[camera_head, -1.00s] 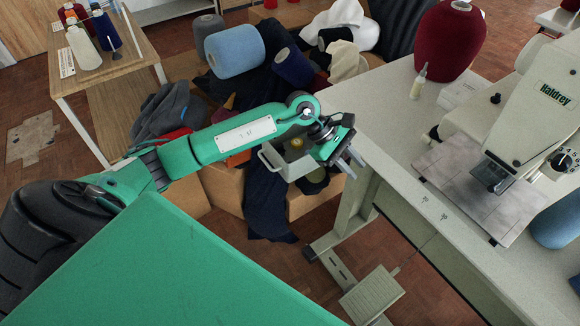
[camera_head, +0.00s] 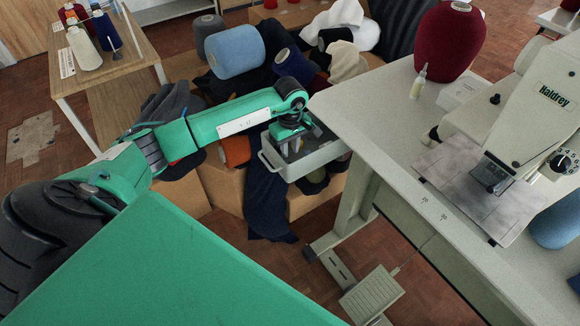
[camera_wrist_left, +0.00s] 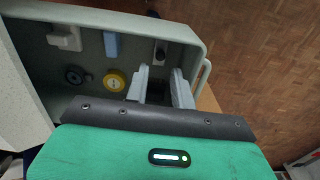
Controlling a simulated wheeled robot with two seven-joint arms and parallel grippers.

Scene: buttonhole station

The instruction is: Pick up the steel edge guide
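A small pale metal piece with a dark slot or screw, which looks like the steel edge guide (camera_wrist_left: 160,50), lies in the open drawer (camera_wrist_left: 197,38), near its handle end, in the left wrist view. My left gripper (camera_wrist_left: 160,71) is open and empty, its two fingers apart and pointing down toward that piece. I cannot tell how high the fingertips are above it. In the head view my left gripper (camera_head: 290,146) is over the drawer (camera_head: 312,162), and the guide cannot be made out there. My right gripper is not in view.
The drawer also holds a yellow disc (camera_wrist_left: 115,80), a black knob (camera_wrist_left: 75,76), a blue block (camera_wrist_left: 111,45) and a white part (camera_wrist_left: 65,38). The sewing table (camera_head: 390,125) stands right of it. Boxes with yarn cones are behind; a foot pedal (camera_head: 372,294) is below.

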